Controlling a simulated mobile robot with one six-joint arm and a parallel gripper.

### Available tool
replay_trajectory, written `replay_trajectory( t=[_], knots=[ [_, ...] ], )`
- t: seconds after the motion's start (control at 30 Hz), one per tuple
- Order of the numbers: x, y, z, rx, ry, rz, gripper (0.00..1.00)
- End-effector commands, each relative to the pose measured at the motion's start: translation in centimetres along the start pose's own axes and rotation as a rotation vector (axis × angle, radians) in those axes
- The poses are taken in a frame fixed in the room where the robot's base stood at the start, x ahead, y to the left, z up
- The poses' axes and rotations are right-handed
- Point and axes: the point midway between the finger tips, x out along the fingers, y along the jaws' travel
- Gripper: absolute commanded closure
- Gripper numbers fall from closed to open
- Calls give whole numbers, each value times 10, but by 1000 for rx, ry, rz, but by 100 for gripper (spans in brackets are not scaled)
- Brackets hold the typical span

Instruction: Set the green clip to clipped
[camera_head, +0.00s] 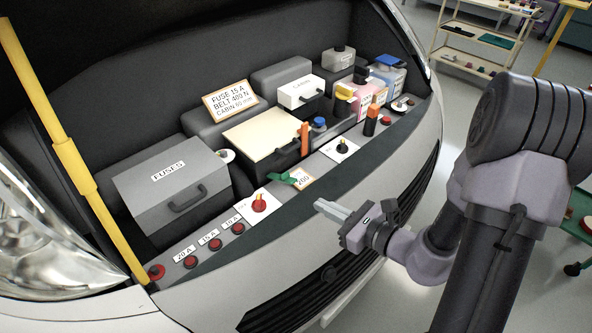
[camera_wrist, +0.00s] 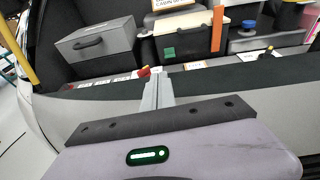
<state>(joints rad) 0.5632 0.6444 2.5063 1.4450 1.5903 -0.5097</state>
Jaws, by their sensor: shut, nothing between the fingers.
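The green clip (camera_head: 284,178) is at the front of the dark box with the cream lid (camera_head: 258,131), close to the front ledge. In the wrist view the clip (camera_wrist: 169,53) shows as a small green square on the dark box front. I cannot tell from these views whether it is clipped. My gripper (camera_head: 328,209) is shut and empty, in front of the bumper edge, to the right of the clip and apart from it. In the wrist view my shut fingers (camera_wrist: 157,88) point toward the ledge, below the clip.
A grey fuse box (camera_head: 172,182) stands left of the clip. A red-knobbed switch (camera_head: 259,205) and several red buttons line the ledge. An orange strap (camera_head: 304,138) and a blue cap (camera_head: 319,124) stand to the right. A yellow prop (camera_head: 70,150) crosses the left side. Space before the bumper is clear.

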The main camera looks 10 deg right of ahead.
Motion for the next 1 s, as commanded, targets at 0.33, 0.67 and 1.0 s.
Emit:
replay_trajectory(
  t=[0.33,0.67,1.0],
  knots=[
    [-2,-13,-13,44,3,-57,100],
    [38,-13,-15,39,3,-49,100],
    [92,-16,-14,41,3,-52,100]
  ],
)
